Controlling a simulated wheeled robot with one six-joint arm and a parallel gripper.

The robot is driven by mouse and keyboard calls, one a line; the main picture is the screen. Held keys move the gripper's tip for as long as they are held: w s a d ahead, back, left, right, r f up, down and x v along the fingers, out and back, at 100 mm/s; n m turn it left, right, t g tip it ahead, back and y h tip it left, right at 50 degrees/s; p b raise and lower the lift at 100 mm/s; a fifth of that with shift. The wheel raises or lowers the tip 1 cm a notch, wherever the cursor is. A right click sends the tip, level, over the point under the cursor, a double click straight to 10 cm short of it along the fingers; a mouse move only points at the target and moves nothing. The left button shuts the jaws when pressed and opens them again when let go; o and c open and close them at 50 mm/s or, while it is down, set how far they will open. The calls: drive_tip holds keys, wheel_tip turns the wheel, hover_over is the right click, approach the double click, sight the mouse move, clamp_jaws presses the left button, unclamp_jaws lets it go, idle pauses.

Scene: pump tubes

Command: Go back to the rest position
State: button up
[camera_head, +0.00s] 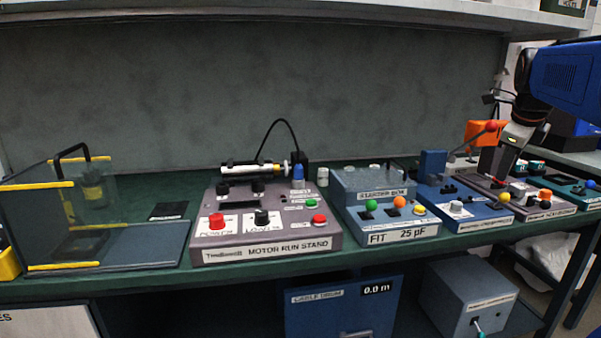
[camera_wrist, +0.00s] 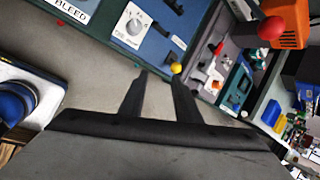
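My gripper (camera_head: 498,172) hangs at the right of the bench in the head view, in front of the blue and grey boxes there. In the wrist view, its two dark fingers (camera_wrist: 160,78) stand apart with nothing visible between them. A yellow knob (camera_wrist: 176,68) shows close to the right fingertip in that view; I cannot tell whether they touch. The head view shows my arm reaching in from the right edge, with the gripper pointing down.
The motor run stand (camera_head: 265,235) and starter box (camera_head: 375,205) stand mid-bench. A clear-walled guard (camera_head: 130,245) is at the left. A red ball lever (camera_wrist: 271,28) and an orange block (camera_wrist: 290,20) are near my gripper. A lower table (camera_head: 575,155) lies behind at the right.

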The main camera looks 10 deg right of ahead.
drive_tip(key=s+a+f+n+y, duration=0.1)
drive_tip(key=s+a+f+n, duration=0.45)
drive_tip(key=a+n, duration=0.35)
drive_tip(key=s+a+f+n+y, duration=0.1)
drive_tip(key=s+a+f+n, duration=0.45)
drive_tip(key=a, duration=0.55)
drive_tip(key=s+a+f+n, duration=0.4)
drive_tip(key=s+f+n, duration=0.1)
drive_tip(key=f+n, duration=0.2)
drive_tip(key=s+a+f+n+y, duration=0.1)
drive_tip(key=s+a+f+n, duration=0.4)
drive_tip(key=s+f+n, duration=0.1)
drive_tip(key=shift+f+n, duration=0.75)
drive_tip(key=shift+n, duration=0.5)
